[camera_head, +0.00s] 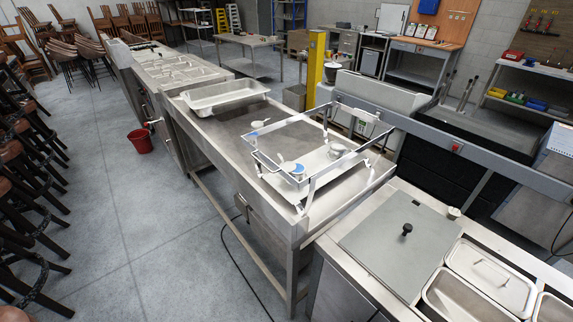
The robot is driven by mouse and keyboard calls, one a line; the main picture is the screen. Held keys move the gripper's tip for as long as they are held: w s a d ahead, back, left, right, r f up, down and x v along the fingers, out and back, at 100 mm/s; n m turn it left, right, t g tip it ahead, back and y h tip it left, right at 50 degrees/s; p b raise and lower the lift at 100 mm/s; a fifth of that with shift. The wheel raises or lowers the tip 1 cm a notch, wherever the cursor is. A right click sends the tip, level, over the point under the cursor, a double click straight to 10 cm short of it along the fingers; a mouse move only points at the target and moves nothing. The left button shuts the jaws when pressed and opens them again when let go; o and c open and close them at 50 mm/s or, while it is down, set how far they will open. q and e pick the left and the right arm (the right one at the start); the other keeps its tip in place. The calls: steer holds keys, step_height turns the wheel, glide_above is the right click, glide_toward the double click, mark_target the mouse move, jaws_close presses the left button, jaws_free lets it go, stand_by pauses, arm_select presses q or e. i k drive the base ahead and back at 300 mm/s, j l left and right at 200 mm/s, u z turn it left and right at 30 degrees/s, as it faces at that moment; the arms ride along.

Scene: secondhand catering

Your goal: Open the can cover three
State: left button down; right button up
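A flat grey square cover with a black knob (390,252) lies on the counter at the lower right. To its right, a metal lid with a bar handle (488,278) sits over a steel container set in the same counter. I cannot tell which of these is can cover three. An open steel container (452,298) is in front of the lid, and another (553,308) is partly cut off at the right edge. Neither of my grippers shows in the head view.
A steel table (222,128) in the middle carries a shallow tray (225,92) and a metal frame (310,118) with small white-and-blue items. A red bucket (140,141) stands on the floor.

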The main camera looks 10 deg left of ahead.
mark_target(338, 145)
steer(key=i+z, duration=0.15)
steer(key=z, duration=0.25)
steer(key=i+z, duration=0.2)
steer(key=z, duration=0.2)
steer(key=i+j+z, duration=0.1)
steer(key=z, duration=0.3)
